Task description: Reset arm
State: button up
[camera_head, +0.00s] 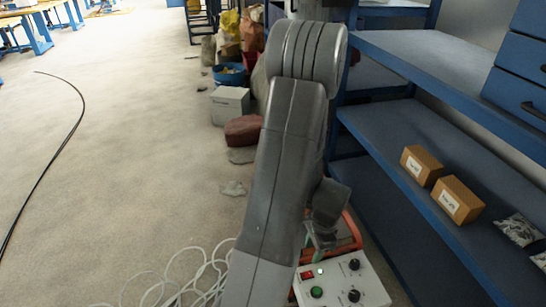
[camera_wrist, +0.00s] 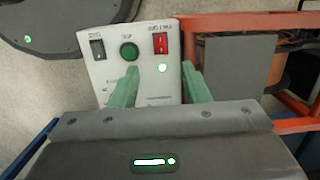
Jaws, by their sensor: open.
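My gripper (camera_wrist: 160,88) shows in the wrist view with two green fingers spread apart and nothing between them. It is over a white control box (camera_wrist: 132,45) with a green button, a red switch and a black switch. In the head view the same control box (camera_head: 343,284) is at the bottom, with black knobs, a green button and a red switch. My grey arm reaches down in front of it and hides part of it. The gripper (camera_head: 318,243) is mostly hidden there beside the arm's lower end. I cannot tell whether the fingers touch the box.
An orange-red frame (camera_wrist: 220,22) stands beside the box. A blue shelf (camera_head: 400,125) on the right holds two cardboard boxes (camera_head: 440,184) and a silvery packet (camera_head: 519,229). White cables (camera_head: 190,280) lie at lower left. Bags and bins line the back. The left floor is mostly open, with a black cable (camera_head: 62,150).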

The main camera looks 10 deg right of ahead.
aim_at(303, 275)
jog(key=f+b, duration=0.1)
jog(key=f, duration=0.3)
jog(key=a+f+b, duration=0.1)
jog(key=f+b, duration=0.1)
jog(key=f, duration=0.2)
jog(key=f+b, duration=0.1)
jog(key=f, duration=0.3)
jog(key=shift+a+f, duration=0.35)
jog(key=shift+r, duration=0.1)
jog(key=shift+r, duration=0.1)
